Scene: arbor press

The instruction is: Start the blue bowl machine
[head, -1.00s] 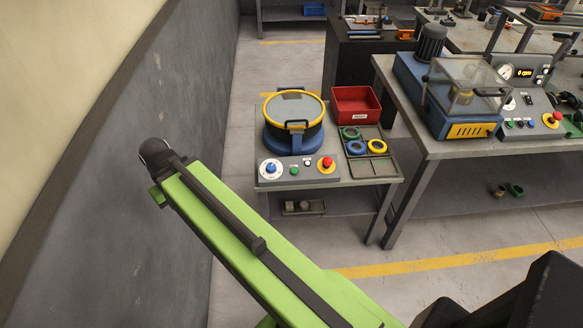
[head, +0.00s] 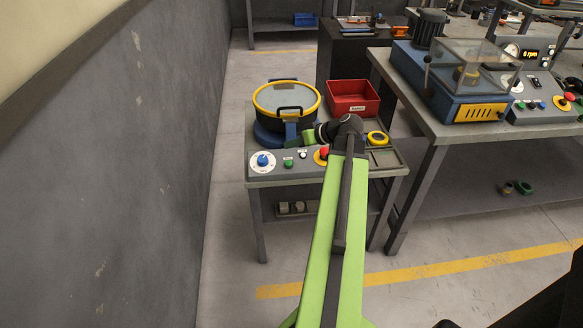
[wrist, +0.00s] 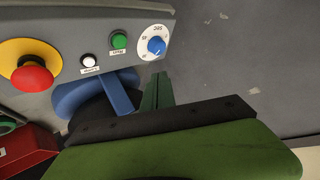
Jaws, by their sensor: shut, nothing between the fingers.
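The blue bowl machine has a blue base (head: 268,137) and a round bowl with a yellow rim and lid (head: 287,98). Its grey control panel (head: 275,177) carries a dial with a blue knob (head: 262,161), a green button (head: 288,162), a small white button (head: 303,154) and a red stop button on yellow (head: 322,155), partly behind my arm. The wrist view shows the green button (wrist: 119,40), white button (wrist: 88,60), dial (wrist: 155,42) and red button (wrist: 32,77). My gripper (wrist: 160,82) is shut and empty, beside the panel and nearest the dial and green button in that view, apparently not touching them.
A red bin (head: 352,97) stands behind a parts tray (head: 386,158) holding a yellow ring (head: 377,138). A larger bench with another blue machine (head: 440,85) is on the right. A grey wall (head: 110,170) runs along the left.

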